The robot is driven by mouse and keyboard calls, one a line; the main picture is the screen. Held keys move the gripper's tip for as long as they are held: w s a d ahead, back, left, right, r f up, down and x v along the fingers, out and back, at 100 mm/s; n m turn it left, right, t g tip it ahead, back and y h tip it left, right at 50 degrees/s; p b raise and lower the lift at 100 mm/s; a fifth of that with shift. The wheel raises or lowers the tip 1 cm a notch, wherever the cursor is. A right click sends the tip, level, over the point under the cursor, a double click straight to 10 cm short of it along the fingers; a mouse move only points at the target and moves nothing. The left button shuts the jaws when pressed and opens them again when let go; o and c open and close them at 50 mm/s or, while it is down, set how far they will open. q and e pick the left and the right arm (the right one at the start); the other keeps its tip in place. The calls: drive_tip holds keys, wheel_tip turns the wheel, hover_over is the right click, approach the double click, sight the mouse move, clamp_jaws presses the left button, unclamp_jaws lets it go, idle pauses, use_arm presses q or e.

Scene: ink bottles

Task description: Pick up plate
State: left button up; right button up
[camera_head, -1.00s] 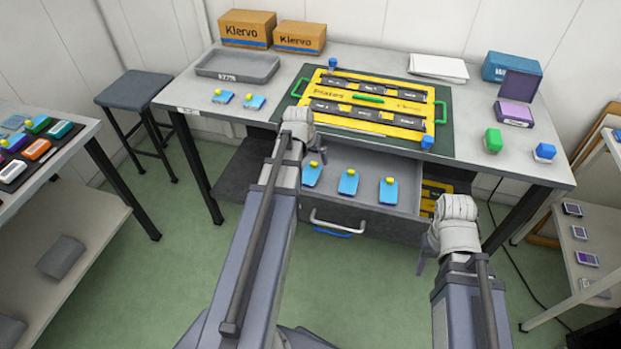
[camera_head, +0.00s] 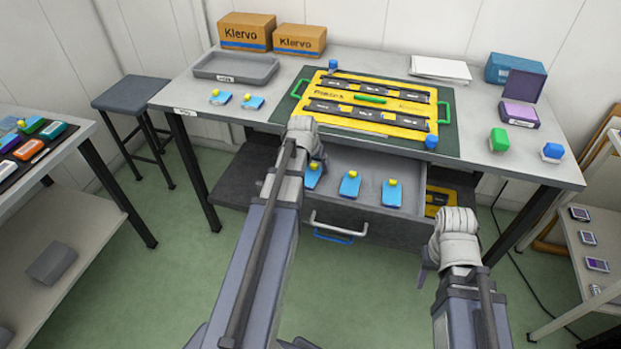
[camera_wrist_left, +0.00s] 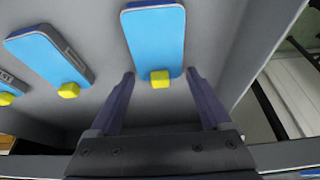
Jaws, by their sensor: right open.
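Three blue plates with yellow knobs lie in the open drawer (camera_head: 340,221). The left one (camera_head: 312,179) is partly hidden by my left gripper (camera_head: 318,160), which hangs over it. The middle plate (camera_head: 350,187) and right plate (camera_head: 391,196) lie clear. In the left wrist view my left gripper (camera_wrist_left: 160,76) is open, with its fingers on either side of the near end of a blue plate (camera_wrist_left: 155,38) and its yellow knob. I cannot tell whether they touch it. My right gripper (camera_head: 424,268) is open and empty, in front of the drawer's right side.
Two more blue plates (camera_head: 236,99) lie on the tabletop beside a grey tray (camera_head: 237,68). A yellow board (camera_head: 380,98) lies on a dark mat above the drawer. In the left wrist view the drawer wall (camera_wrist_left: 232,50) is close beside the gripper.

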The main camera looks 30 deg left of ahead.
use_arm(q)
drive_tip(key=c, duration=1.1)
drive_tip(key=shift+r, duration=0.1)
wheel_tip(320, 180, up, 10)
drive_tip(key=p, duration=1)
